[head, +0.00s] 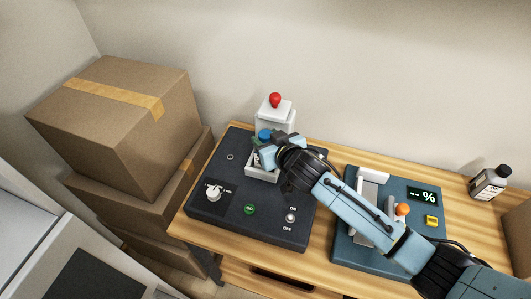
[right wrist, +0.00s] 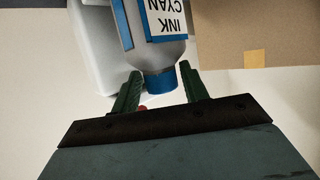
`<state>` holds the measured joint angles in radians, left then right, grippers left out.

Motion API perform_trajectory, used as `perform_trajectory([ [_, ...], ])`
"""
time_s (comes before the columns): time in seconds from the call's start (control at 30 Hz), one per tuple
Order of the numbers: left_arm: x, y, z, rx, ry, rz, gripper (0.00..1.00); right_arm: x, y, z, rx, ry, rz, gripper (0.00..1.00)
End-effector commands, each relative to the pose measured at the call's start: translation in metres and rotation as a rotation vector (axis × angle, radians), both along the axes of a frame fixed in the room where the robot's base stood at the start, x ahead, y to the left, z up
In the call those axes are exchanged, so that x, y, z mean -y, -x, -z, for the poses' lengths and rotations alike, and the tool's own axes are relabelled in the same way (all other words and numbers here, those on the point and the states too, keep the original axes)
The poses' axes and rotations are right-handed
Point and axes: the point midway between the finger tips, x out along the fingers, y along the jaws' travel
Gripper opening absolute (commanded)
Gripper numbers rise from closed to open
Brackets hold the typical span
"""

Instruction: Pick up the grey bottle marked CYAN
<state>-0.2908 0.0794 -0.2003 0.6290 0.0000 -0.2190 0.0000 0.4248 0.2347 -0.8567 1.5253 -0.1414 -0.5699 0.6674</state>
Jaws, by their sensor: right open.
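The grey bottle marked CYAN (right wrist: 160,52) shows in the right wrist view with its blue cap (right wrist: 161,84) and a white label reading INK CYAN. In the head view its blue cap (head: 265,135) shows just behind my right gripper (head: 264,147); the bottle's body is mostly hidden by the gripper. My right gripper's green fingers (right wrist: 161,75) are open, one on each side of the cap, with gaps visible between fingers and cap. My left gripper is not in view.
A dark console (head: 205,222) with a knob and buttons lies under the gripper. A white block with a red knob (head: 275,100) stands behind. A teal press (head: 365,255) and another bottle (head: 489,184) are to the right. Cardboard boxes (head: 110,125) are stacked left.

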Motion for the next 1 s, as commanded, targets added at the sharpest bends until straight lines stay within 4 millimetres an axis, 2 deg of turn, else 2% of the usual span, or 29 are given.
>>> perform_trajectory([
  [0.23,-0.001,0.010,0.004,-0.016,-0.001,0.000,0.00,-0.011,-0.022,0.012,0.002,0.001,-0.001,0.44],
  [0.57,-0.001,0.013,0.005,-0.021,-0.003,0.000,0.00,-0.013,-0.025,0.014,0.000,0.000,-0.001,0.44],
  [0.9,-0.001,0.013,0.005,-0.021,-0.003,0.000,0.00,-0.013,-0.025,0.014,0.000,0.001,0.000,0.01],
  [1.0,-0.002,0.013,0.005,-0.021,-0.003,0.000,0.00,-0.013,-0.025,0.014,0.001,0.002,-0.001,0.00],
])
